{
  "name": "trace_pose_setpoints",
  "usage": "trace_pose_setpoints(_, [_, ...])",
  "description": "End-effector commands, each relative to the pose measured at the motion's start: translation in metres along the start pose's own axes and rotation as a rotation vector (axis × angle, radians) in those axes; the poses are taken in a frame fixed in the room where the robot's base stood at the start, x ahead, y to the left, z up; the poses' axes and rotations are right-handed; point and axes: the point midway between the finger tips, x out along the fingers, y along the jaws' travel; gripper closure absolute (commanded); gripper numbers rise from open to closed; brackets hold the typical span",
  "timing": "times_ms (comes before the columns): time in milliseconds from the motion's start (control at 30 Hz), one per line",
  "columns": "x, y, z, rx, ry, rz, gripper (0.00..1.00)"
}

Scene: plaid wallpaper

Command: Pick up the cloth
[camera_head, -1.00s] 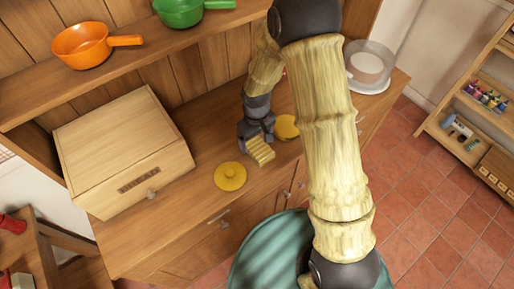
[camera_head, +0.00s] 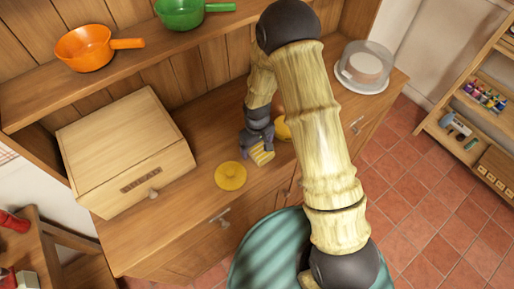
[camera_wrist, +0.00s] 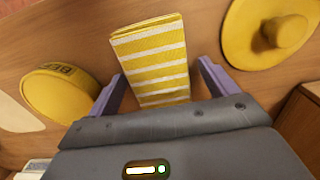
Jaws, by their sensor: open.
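The cloth (camera_wrist: 152,55) is folded, yellow with white stripes, and lies on the wooden counter. In the wrist view it extends between the two purple fingers of my gripper (camera_wrist: 158,88), with its near end hidden behind the gripper body. My gripper is open, with a finger on each side of the cloth and visible gaps beside it. In the head view the cloth (camera_head: 262,158) shows just below my gripper (camera_head: 258,147), partly covered by it. I cannot tell how high the fingers are above the counter.
A yellow knobbed lid (camera_head: 230,176) lies left of the cloth, and a round yellow container (camera_wrist: 62,93) stands on its other side. A wooden bread box (camera_head: 124,150) occupies the counter's left. A domed cake stand (camera_head: 364,68) stands at the right end. Pans (camera_head: 84,47) sit on the shelf above.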

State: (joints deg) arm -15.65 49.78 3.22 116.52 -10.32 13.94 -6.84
Motion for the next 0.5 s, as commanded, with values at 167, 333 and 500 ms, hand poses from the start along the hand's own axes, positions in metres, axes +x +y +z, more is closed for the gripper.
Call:
trace_pose_setpoints(167, [-0.0002, 0.0000, 0.0000, 0.000, 0.000, 0.000, 0.42])
trace_pose_setpoints(333, [-0.0002, 0.0000, 0.0000, 0.000, 0.000, 0.000, 0.63])
trace_pose_setpoints(500, [-0.0004, 0.0000, -0.0001, 0.000, 0.000, 0.000, 0.63])
